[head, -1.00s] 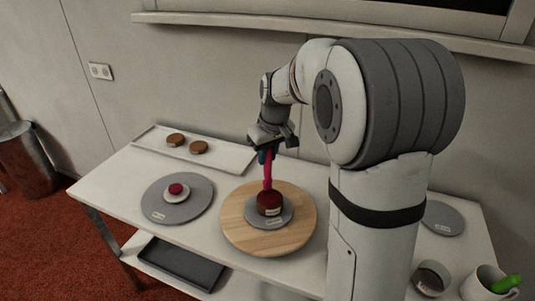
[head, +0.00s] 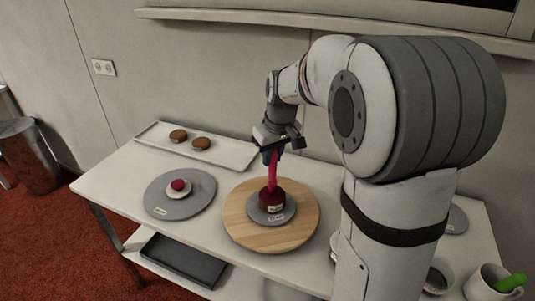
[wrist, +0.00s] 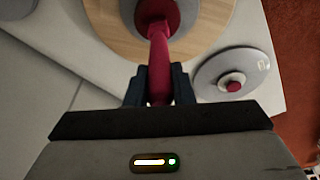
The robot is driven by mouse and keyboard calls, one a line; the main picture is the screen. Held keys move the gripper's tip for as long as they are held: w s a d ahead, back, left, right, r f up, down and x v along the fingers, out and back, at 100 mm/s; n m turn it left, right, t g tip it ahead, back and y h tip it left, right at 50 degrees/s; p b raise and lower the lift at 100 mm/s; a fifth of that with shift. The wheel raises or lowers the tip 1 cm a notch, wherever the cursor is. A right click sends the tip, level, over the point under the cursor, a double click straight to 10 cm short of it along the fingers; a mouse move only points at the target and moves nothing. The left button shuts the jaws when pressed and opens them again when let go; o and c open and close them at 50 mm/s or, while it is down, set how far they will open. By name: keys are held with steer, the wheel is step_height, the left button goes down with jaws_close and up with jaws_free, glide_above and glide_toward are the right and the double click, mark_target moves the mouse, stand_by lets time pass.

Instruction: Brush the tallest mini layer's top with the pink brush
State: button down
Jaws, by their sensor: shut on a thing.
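My gripper (head: 271,155) is shut on the pink brush (head: 272,178) and holds it upright, bristle end down. The brush also shows between the fingers in the wrist view (wrist: 159,68). Its lower end meets the top of a dark red mini layer (head: 272,203), as far as I can tell; the exact contact is hidden. This layer stands on a grey disc (head: 252,215) on a round wooden turntable (head: 240,232). A much smaller red layer (head: 177,185) sits on a white disc on the grey turntable (head: 165,207) to the left.
A white tray (head: 225,153) with two brown cakes (head: 201,143) lies at the back left. At the front right stand a dark-rimmed cup (head: 437,277) and a white mug (head: 480,285) with a green thing (head: 511,284) in it. A dark tray (head: 185,260) lies on the lower shelf.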

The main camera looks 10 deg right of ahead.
steer(key=shift+w+d+p, duration=0.2)
steer(key=shift+w+d, duration=0.15)
steer(key=shift+w, duration=0.2)
steer(key=shift+w+d+p, duration=0.2)
steer(key=shift+w+d, duration=0.1)
steer(key=shift+w, duration=0.25)
stand_by(0.6)
steer(key=shift+r, duration=0.15)
steer(key=w+p+v, duration=0.1)
steer(key=p+v, duration=0.4)
steer(key=v, duration=0.1)
steer(key=shift+a+r, duration=0.2)
steer(key=shift+r, duration=0.25)
steer(key=shift+f, duration=0.1)
stand_by(0.4)
